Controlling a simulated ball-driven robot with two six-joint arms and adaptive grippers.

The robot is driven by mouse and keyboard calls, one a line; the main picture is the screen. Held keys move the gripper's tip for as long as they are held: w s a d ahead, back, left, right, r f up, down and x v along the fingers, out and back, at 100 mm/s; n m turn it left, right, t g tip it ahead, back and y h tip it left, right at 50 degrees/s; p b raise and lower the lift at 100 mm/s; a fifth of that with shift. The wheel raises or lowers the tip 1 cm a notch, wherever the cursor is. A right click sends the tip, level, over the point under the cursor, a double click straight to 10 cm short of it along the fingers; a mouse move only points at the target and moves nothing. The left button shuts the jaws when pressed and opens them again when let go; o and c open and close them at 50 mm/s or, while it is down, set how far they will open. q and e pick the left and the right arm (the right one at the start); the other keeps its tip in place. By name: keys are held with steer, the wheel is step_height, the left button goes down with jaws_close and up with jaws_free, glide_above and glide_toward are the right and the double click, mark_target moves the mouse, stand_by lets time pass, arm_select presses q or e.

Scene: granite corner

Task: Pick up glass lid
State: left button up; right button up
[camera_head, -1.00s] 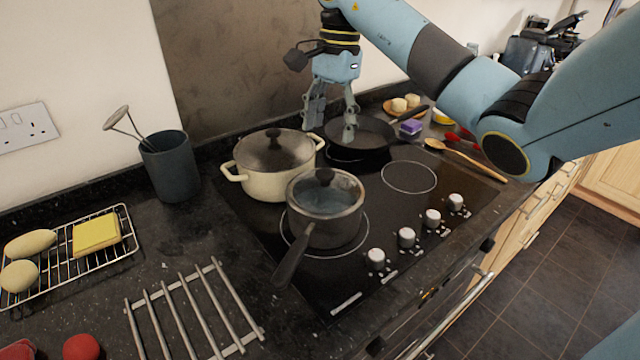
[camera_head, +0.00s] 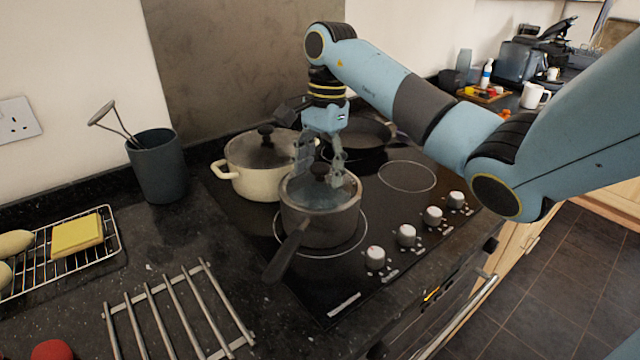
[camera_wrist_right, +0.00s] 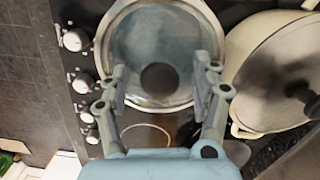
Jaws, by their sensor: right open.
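The glass lid (camera_head: 305,193) has a dark round knob and sits on the dark saucepan (camera_head: 318,228) at the front of the hob. In the right wrist view the glass lid (camera_wrist_right: 150,30) shows from above, its dark knob (camera_wrist_right: 159,77) between my fingers. My right gripper (camera_head: 320,172) is open, pointing down over the lid with a finger on either side of the knob. In the right wrist view my right gripper (camera_wrist_right: 161,75) holds nothing. I cannot tell whether the fingertips touch the lid. My left gripper is not in view.
A cream pot (camera_head: 255,180) with its own lid stands close behind and left of the saucepan. A frying pan (camera_head: 362,140) is at the back of the hob (camera_head: 405,205). A metal trivet (camera_head: 150,292), wire rack (camera_head: 117,240) and utensil pot (camera_head: 158,170) stand to the left.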

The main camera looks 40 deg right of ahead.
jaws_close()
stand_by(0.3)
steer(key=shift+s, duration=0.1)
